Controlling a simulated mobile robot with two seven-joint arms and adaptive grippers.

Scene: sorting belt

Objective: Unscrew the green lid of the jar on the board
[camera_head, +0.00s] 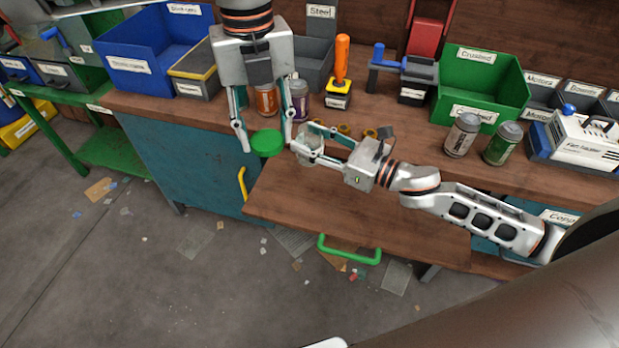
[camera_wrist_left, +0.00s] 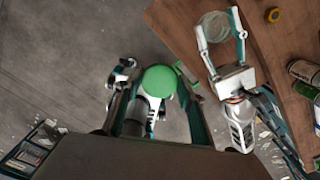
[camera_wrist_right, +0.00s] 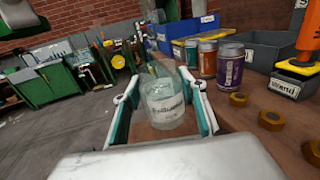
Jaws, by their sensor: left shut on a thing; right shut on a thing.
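The green lid (camera_head: 266,142) is held between the fingers of my left gripper (camera_head: 267,147), apart from the jar and to its left. The lid also shows from above in the left wrist view (camera_wrist_left: 158,81). My right gripper (camera_head: 308,143) is shut on the clear glass jar (camera_head: 307,157) near the left end of the pull-out board (camera_head: 370,205). In the right wrist view the jar (camera_wrist_right: 168,105) stands upright with an open top and a label. Whether the jar touches the board is hard to tell.
Several brass nuts lie behind the right gripper. Two cans (camera_head: 462,135) and a green bin (camera_head: 480,80) are at right. The board's front is clear; open floor lies left.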

